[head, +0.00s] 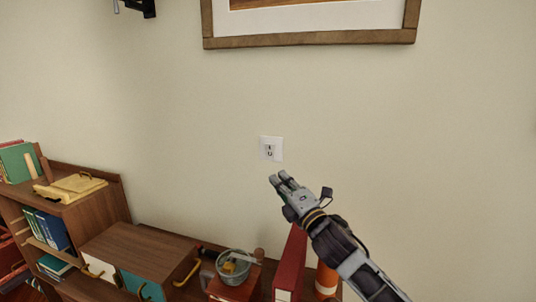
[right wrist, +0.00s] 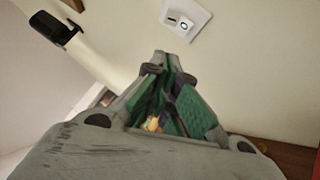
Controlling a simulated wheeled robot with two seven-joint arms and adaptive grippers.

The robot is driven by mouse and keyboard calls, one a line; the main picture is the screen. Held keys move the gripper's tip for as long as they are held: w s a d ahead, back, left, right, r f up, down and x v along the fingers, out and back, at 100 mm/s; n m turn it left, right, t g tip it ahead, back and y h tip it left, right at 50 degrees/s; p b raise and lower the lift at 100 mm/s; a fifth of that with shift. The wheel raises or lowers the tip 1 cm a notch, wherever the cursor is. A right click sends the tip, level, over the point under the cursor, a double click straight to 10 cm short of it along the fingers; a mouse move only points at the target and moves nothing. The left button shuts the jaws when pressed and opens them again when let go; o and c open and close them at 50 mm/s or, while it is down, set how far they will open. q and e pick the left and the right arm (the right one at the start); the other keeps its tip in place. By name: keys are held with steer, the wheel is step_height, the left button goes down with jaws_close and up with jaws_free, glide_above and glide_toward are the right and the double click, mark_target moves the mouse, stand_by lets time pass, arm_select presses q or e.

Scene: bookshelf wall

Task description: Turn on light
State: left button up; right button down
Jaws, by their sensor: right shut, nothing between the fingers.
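The light switch is a small white wall plate (head: 271,148) with a dark-marked toggle, on the bare wall in the middle of the head view. It also shows at the top of the right wrist view (right wrist: 187,18). My right gripper (head: 278,178) is shut and empty. Its fingertips are just below the plate in the head view, and a gap shows between them and the plate. In the right wrist view, the closed fingertips (right wrist: 167,54) point toward the plate from below. My left gripper is not in view.
A framed picture (head: 312,42) hangs above. A shelf with books (head: 47,229) is at left. The wall around the plate is clear.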

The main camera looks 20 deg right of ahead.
steer(key=shift+w, duration=0.95)
steer(key=p, duration=0.4)
glide_toward(268, 151)
steer(key=shift+w+a+r, duration=0.6)
steer(key=shift+w, duration=0.2)
steer(key=shift+w+a+r, duration=0.55)
steer(key=shift+w+r, duration=0.05)
steer(key=shift+w, duration=0.15)
steer(key=shift+w+a+r, duration=0.6)
steer(key=shift+w, duration=0.35)
steer(key=shift+d+r, duration=0.1)
steer(key=shift+w+d+r, duration=0.1)
steer(key=shift+w+r, duration=0.15)
steer(key=shift+f, duration=0.1)
